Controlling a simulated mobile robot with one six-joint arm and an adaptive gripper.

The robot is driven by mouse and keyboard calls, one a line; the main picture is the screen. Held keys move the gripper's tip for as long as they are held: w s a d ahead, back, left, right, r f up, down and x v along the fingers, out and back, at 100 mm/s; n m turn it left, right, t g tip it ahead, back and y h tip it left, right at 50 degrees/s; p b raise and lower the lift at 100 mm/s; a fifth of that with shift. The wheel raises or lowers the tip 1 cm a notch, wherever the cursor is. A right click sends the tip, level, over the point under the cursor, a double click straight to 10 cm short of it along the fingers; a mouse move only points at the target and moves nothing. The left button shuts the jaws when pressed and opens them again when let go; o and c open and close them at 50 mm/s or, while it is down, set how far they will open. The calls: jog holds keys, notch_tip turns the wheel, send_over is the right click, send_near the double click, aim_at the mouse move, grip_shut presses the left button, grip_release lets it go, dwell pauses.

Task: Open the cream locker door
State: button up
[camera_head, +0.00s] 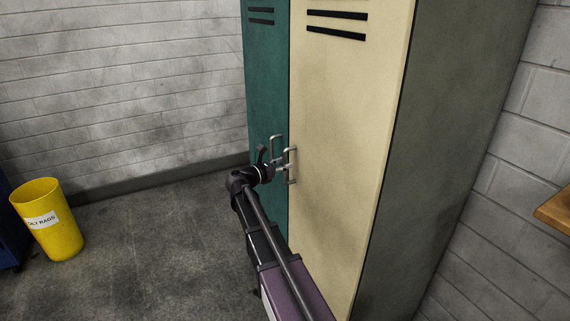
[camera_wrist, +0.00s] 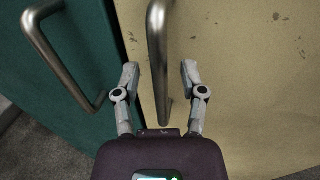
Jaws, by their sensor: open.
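The cream locker door (camera_head: 345,130) is shut and stands beside a green locker door (camera_head: 266,80). Its upright metal bar handle (camera_head: 292,165) is near the edge that meets the green door. The cream door fills the right of the wrist view (camera_wrist: 250,70). There its handle (camera_wrist: 157,50) runs down between the two fingers of my gripper (camera_wrist: 160,75). The fingers are open, one on each side of the handle's lower part, with gaps visible on both sides. In the head view, my gripper (camera_head: 279,168) is at the handle, partly hidden by my wrist.
The green door has a similar handle (camera_wrist: 62,60) just left of my gripper. A yellow bin (camera_head: 55,225) labelled for oily rags stands on the floor at left. A wooden ledge (camera_head: 555,208) shows at far right.

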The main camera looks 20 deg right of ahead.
jog(key=shift+w+d, duration=0.1)
jog(key=shift+d, duration=0.25)
grip_shut()
jog(key=shift+s, duration=0.2)
